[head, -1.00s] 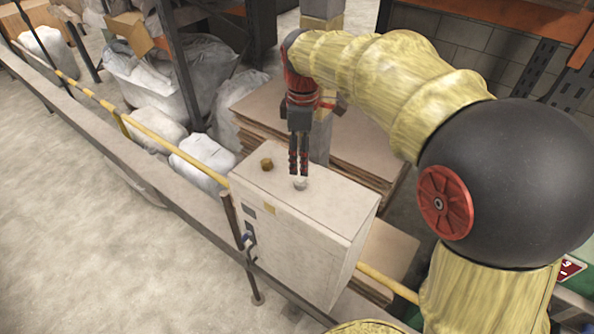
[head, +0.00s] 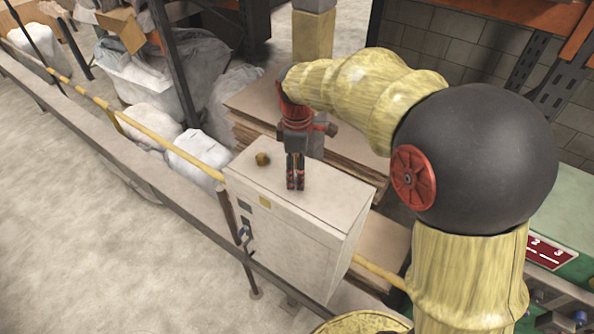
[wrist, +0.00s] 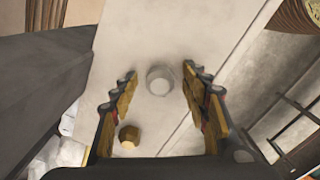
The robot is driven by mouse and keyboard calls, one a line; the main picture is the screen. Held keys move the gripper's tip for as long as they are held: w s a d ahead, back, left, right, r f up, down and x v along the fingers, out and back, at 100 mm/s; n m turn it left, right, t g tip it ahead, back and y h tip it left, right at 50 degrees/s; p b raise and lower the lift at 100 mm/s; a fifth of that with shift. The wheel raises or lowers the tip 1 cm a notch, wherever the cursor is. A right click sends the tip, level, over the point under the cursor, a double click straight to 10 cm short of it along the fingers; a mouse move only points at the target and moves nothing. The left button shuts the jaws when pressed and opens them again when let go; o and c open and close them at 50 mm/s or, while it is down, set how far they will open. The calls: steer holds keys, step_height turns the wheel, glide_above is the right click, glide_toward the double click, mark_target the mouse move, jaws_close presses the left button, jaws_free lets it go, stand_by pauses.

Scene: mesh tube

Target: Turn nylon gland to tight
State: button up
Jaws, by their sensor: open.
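The pale nylon gland (wrist: 159,80) stands on the top face of the light grey cabinet (head: 318,205). In the wrist view it shows between and just beyond the tips of my gripper (wrist: 160,82). My gripper is open, with one finger to each side of the gland and a gap on both sides. In the head view my gripper (head: 295,184) points down at the cabinet top and hides the gland. A brass gland (head: 262,159) stands on the same top, to the left; it also shows in the wrist view (wrist: 129,135), near the left finger.
A yellow rail (head: 180,155) runs past the cabinet. White sacks (head: 195,155) lie behind the rail at left. Stacked brown boards (head: 265,105) are behind the cabinet. A green unit with a red sign (head: 550,252) is at right.

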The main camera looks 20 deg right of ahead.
steer(key=shift+c, duration=0.6)
steer(key=c, duration=1)
